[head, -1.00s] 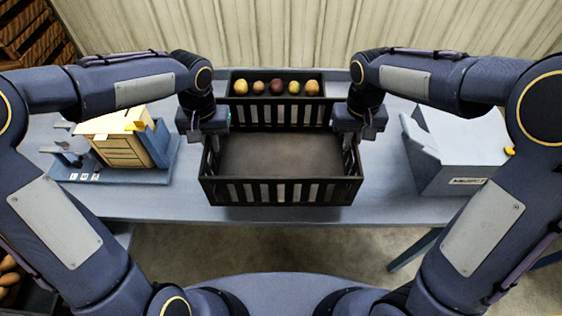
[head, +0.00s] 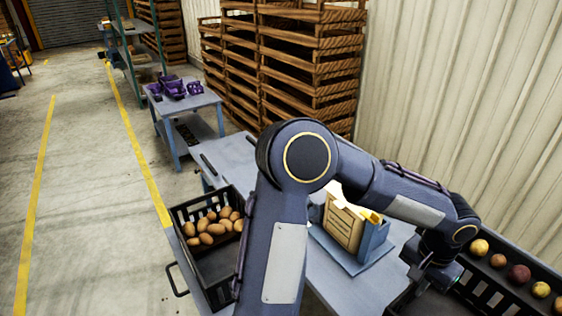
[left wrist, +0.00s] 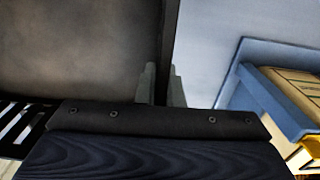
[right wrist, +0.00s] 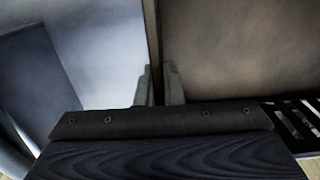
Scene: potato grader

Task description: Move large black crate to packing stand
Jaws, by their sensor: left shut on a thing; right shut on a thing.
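The large black crate (head: 410,302) is empty where I see it and mostly cut off at the bottom right of the head view. My left gripper (head: 432,278) is shut on its left side wall. In the left wrist view, the fingers (left wrist: 163,85) pinch the rim beside the crate's bare brown floor (left wrist: 75,45). In the right wrist view, my right gripper (right wrist: 160,85) is shut on the opposite wall, with the crate floor (right wrist: 240,45) to the right. My right gripper is outside the head view. I cannot tell which surface is the packing stand.
A slatted black tray with several potatoes (head: 519,273) stands behind the crate. A blue stand with a yellow box (head: 345,222) is left of it. A crate of brown potatoes (head: 180,215) is farther left. A small table (head: 205,101) holds purple trays. Open floor (head: 85,200) lies left.

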